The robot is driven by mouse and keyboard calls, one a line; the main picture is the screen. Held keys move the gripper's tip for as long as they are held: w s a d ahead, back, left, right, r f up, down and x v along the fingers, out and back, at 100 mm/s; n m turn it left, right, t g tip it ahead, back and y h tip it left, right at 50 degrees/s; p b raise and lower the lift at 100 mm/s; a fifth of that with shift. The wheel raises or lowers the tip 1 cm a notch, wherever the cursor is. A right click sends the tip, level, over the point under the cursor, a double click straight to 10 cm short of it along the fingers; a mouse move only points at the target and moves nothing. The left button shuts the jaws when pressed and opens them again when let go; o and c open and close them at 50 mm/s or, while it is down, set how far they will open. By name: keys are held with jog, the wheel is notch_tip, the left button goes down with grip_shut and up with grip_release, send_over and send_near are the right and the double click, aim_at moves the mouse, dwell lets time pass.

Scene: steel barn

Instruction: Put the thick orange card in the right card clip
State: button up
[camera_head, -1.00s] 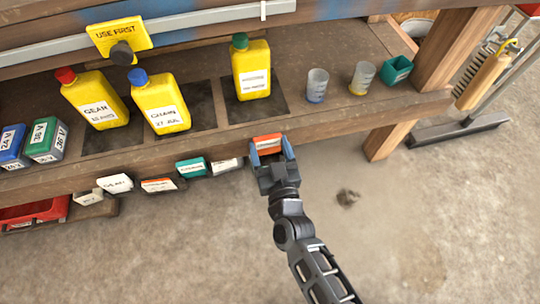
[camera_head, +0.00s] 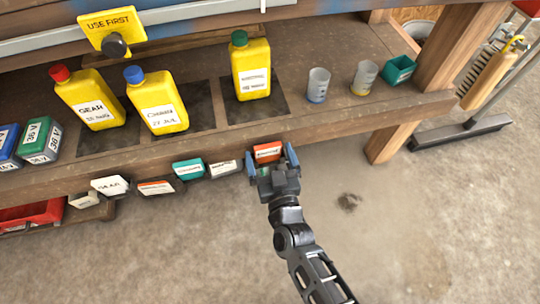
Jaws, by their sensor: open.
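The thick orange card (camera_head: 267,152) stands at the front edge of the shelf, with a white label band across it. My gripper (camera_head: 271,160) is open around it, one blue-grey finger on each side, with gaps visible between fingers and card. The card's lower part and whatever holds it are hidden behind my gripper, so I cannot tell how it is seated.
Yellow bottles (camera_head: 251,70) stand on dark mats on the shelf (camera_head: 210,145). Two small cups (camera_head: 318,85) and a teal container (camera_head: 399,69) are at the right. A wooden post (camera_head: 445,60) rises beyond. The floor in front is open.

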jog(key=shift+r, duration=0.1)
jog(key=shift+s+d, duration=0.1)
jog(key=shift+s, duration=0.15)
jog(key=p+v, duration=0.2)
jog(key=v, duration=0.9)
jog(key=shift+s, duration=0.2)
jog(key=shift+d+r, duration=0.1)
jog(key=s+d+r+m+g+h, duration=0.1)
jog(key=s+d+r, duration=0.3)
jog(key=s+d, duration=0.3)
jog(key=s+d+r+m+h, duration=0.1)
jog(key=s+d+r+h, duration=0.2)
jog(key=s, duration=0.5)
jog(key=s+d+r, duration=0.4)
jog(key=s+r, duration=0.1)
jog(key=r, duration=0.2)
jog(key=s+d+r+m+g+h, duration=0.1)
jog(key=s+d+r, duration=0.4)
jog(key=r, duration=0.3)
jog(key=shift+s+d+g, duration=0.25)
jog(key=shift+s+g, duration=0.05)
jog(key=shift+s, duration=0.1)
